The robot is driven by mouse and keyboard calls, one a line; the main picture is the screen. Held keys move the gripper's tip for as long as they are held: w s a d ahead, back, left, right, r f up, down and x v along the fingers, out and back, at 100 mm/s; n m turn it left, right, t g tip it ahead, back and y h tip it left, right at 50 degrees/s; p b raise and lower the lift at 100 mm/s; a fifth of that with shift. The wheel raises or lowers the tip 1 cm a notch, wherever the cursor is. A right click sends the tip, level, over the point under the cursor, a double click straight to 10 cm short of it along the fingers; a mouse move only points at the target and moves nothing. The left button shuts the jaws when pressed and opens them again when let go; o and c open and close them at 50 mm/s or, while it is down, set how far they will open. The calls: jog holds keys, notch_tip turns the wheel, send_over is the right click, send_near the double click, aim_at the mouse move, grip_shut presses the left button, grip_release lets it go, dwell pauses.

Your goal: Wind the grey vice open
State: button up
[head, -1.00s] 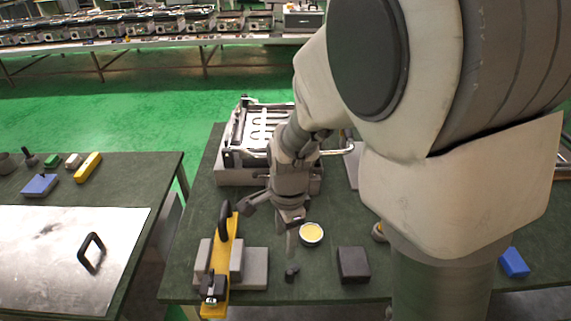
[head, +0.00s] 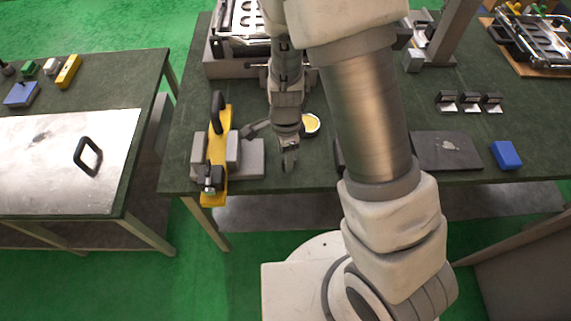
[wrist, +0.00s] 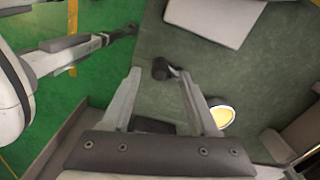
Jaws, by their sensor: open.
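The grey vice (head: 250,160) stands near the front edge of the middle table. A yellow bar (head: 217,135) with a black loop handle lies between its grey jaws. The grey block at the top of the wrist view (wrist: 215,15) looks like part of the vice. A small dark knob (wrist: 161,68) is just right of the vice; I cannot tell how it joins it. My gripper (head: 289,166) points down there, right of the vice. In the wrist view my gripper (wrist: 158,72) is open, with the knob between its fingertips. I cannot see contact with either finger.
A round tin with yellow contents (head: 310,124) stands close beside my gripper. A dark plate (head: 446,150) and a blue block (head: 506,155) are to the right. A grey fixture (head: 230,65) is behind. A gap separates the left table (head: 130,90) from this one.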

jog(key=shift+f, duration=2.15)
grip_shut()
